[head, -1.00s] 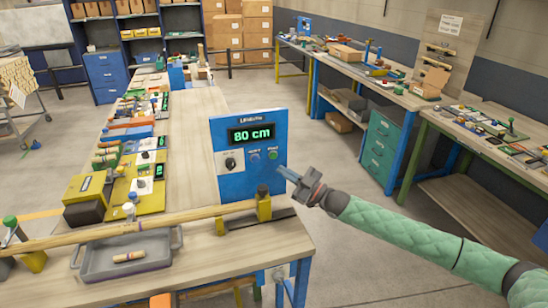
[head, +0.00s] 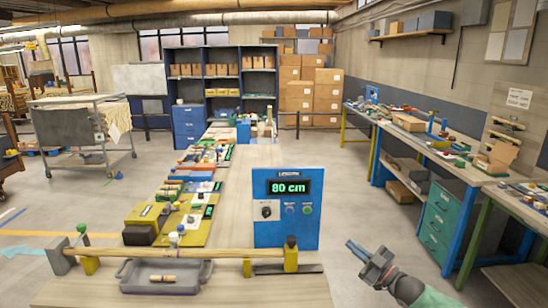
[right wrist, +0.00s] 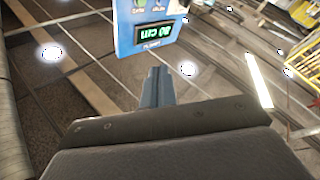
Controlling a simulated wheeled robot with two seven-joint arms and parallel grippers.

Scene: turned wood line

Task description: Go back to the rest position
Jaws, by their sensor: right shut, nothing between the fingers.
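My right gripper (head: 358,250) is in the lower right of the head view, shut and empty. It is over the floor, to the right of the workbench and apart from the blue panel box. In the right wrist view its closed fingers (right wrist: 156,85) point towards the blue panel box (right wrist: 150,22), which appears upside down there. In the head view the blue panel box (head: 286,232) stands at the near right of the bench and its green display reads 80 cm. My left gripper is not in view.
A long wooden rod (head: 170,253) lies across yellow supports at the bench's near end. A grey tray (head: 137,284) holds a short wooden piece (head: 162,278). A workbench (head: 467,174) with a green drawer unit (head: 440,222) stands at right. Open floor (head: 350,195) lies between the benches.

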